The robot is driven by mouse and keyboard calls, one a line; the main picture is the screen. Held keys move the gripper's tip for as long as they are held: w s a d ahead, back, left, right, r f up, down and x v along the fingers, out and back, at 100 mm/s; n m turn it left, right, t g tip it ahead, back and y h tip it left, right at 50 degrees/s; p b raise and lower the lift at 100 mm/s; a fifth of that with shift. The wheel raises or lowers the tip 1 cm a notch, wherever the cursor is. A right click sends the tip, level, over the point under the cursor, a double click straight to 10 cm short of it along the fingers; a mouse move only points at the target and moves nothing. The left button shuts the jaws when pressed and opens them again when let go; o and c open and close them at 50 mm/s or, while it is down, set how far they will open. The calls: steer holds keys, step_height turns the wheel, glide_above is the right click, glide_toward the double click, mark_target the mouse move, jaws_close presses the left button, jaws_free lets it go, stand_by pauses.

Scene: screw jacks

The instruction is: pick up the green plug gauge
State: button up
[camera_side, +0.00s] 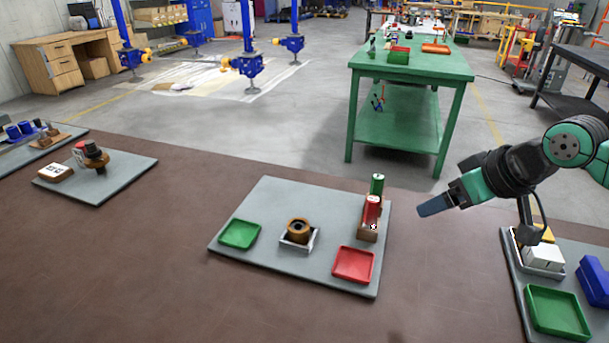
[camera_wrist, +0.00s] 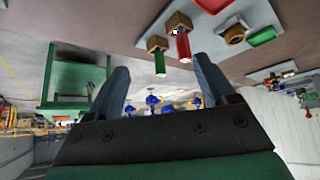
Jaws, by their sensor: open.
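The green plug gauge (camera_side: 377,184) stands upright at the back of a small wooden block on the middle grey board (camera_side: 280,190). A red plug gauge (camera_side: 372,212) stands beside it, in front in the side view. In the wrist view the green gauge (camera_wrist: 160,62) and the red gauge (camera_wrist: 184,46) show near the top middle, the picture being upside down. My gripper (camera_side: 424,209) is to the right of the gauges and apart from them. Its two fingers (camera_wrist: 163,82) are spread with nothing held between them.
The board also holds a green tray (camera_side: 239,234), a brown ring (camera_side: 298,228) on a light holder and a red tray (camera_side: 353,265). A right-hand board carries a green tray (camera_side: 557,312), a white block (camera_side: 543,256) and a blue bin (camera_side: 593,278). The brown bench between the boards is clear.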

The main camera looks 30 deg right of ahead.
steer(key=shift+c, duration=1)
steer(key=n+g, duration=0.7)
steer(key=n, duration=0.2)
glide_above(377, 189)
steer(key=f, duration=0.3)
steer(key=shift+w+d+f, duration=0.25)
steer(key=shift+d, duration=0.05)
steer(key=shift+w+f, duration=0.2)
steer(key=shift+f, duration=2.95)
jaws_close()
